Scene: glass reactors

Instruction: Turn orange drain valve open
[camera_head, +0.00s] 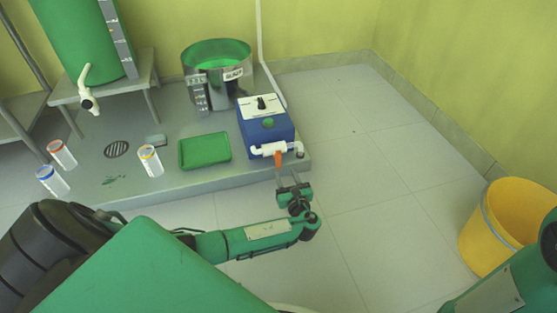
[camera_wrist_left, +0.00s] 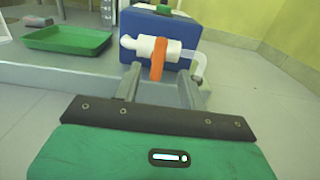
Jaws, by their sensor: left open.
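The orange drain valve handle (camera_head: 278,159) hangs down from a white pipe fitting (camera_head: 270,149) on the front of a blue box (camera_head: 266,131). In the left wrist view the orange handle (camera_wrist_left: 158,60) points downward across the white pipe (camera_wrist_left: 150,46). My left gripper (camera_head: 293,187) is open just in front of it. In the left wrist view its two fingers (camera_wrist_left: 158,82) are apart, with the handle showing between and beyond their tips. I cannot tell whether a finger touches it. My right gripper is not in view; only part of my right arm shows at the lower right.
The blue box stands at the right end of a low grey platform (camera_head: 190,178). A green tray (camera_head: 205,151), a metal pot (camera_head: 217,75) with green contents and several capped jars are on the platform. A yellow bucket (camera_head: 505,225) stands at the right. The floor between is clear.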

